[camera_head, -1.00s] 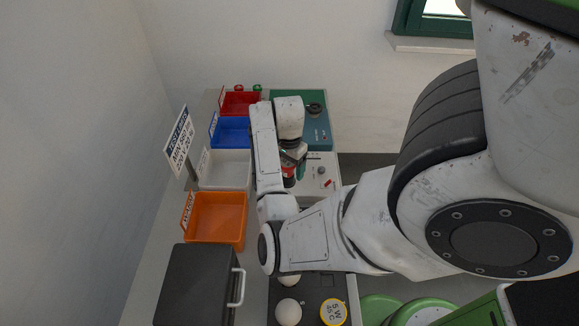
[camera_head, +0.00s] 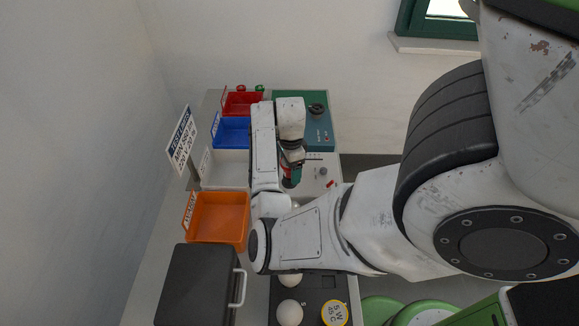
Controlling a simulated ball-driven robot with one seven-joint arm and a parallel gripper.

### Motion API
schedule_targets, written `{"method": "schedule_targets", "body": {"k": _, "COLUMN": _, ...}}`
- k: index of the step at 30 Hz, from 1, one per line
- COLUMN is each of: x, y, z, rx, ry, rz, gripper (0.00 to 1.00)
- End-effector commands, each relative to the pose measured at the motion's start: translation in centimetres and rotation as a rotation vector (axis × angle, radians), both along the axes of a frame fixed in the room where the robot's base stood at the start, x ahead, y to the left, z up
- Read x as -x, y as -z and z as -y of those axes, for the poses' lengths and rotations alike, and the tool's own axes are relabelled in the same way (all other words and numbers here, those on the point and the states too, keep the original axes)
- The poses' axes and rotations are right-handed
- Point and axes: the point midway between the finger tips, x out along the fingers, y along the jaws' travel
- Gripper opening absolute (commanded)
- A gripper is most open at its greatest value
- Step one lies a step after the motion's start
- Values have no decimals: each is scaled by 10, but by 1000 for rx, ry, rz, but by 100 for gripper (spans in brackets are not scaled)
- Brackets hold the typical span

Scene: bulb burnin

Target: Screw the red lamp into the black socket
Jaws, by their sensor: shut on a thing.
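My gripper (camera_head: 292,168) hangs over the white panel (camera_head: 313,164) on the bench, largely covered by my own arm. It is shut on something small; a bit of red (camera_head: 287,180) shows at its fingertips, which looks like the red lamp. The lamp's lower end is hidden, so I cannot tell whether it touches a socket. I cannot make out the black socket under the gripper. A round black fitting (camera_head: 317,109) sits on the green panel behind, and I cannot tell whether it is a socket.
Red (camera_head: 232,111), blue (camera_head: 226,138), white (camera_head: 222,180) and orange (camera_head: 218,226) bins line the bench's left side. A sign (camera_head: 181,140) stands beside them. A dark case (camera_head: 196,286) is at the front. White bulbs (camera_head: 289,313) and a yellow-rimmed disc (camera_head: 334,313) lie on a black tray.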

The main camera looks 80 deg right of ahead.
Motion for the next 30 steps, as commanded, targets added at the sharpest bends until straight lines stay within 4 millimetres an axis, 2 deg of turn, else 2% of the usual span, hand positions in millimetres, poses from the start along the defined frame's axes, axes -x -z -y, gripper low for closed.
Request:
{"method": "schedule_targets", "body": {"k": 1, "x": 8, "y": 2, "z": -1, "rx": -5, "ry": 9, "rz": -12, "gripper": 72}}
{"method": "schedule_targets", "body": {"k": 8, "x": 6, "y": 2, "z": 0, "rx": -2, "ry": 4, "rz": -8, "gripper": 94}}
{"method": "schedule_targets", "body": {"k": 17, "x": 3, "y": -2, "z": 1, "rx": 2, "ry": -2, "rz": -2, "gripper": 94}}
{"method": "schedule_targets", "body": {"k": 23, "x": 2, "y": -27, "z": 2, "rx": 6, "ry": 0, "rz": 1, "gripper": 94}}
{"method": "schedule_targets", "body": {"k": 30, "x": 2, "y": -76, "z": 1, "rx": 4, "ry": 1, "rz": 0, "gripper": 94}}
